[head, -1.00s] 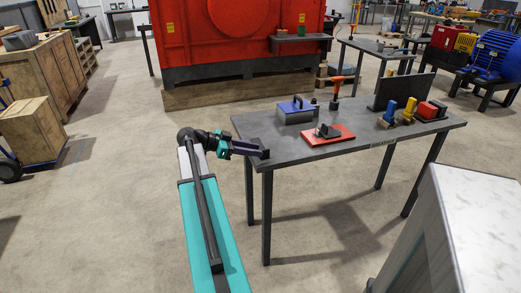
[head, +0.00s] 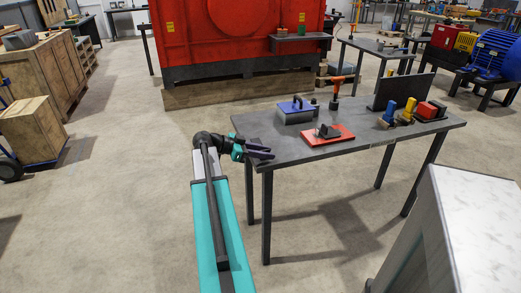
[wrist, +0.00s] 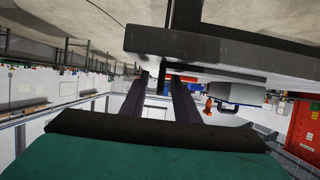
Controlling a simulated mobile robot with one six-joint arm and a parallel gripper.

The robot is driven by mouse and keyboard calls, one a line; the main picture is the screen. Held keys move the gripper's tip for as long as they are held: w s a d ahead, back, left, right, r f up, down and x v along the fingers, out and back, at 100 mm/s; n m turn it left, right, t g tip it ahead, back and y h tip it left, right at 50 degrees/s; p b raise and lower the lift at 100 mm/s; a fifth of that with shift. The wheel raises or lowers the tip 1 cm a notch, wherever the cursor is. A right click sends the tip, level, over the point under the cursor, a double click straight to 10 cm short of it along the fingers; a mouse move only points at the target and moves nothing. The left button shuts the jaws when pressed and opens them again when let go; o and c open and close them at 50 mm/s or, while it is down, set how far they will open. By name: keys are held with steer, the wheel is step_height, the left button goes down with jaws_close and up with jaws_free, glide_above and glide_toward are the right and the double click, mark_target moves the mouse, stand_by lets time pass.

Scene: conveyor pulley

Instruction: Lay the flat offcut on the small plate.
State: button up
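My gripper (head: 264,150) is at the left front edge of the grey table, its two dark fingers spread apart with nothing visible between them. They also show in the wrist view (wrist: 170,98), which is upside down, with a gap between them. A flat red plate (head: 342,139) lies on the table to the right of my gripper, with a small dark piece (head: 327,131) on it. I cannot tell whether either is the plate or offcut of the task. No other flat offcut can be made out.
The table (head: 290,150) carries a grey box with a blue lid (head: 296,110), an orange-topped tool (head: 336,92), a dark upright panel (head: 402,91), and blue (head: 389,112), yellow (head: 408,109) and red (head: 427,110) pieces. A pale cabinet (head: 465,230) stands at right.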

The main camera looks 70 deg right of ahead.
stand_by(0.5)
jaws_close()
stand_by(1.3)
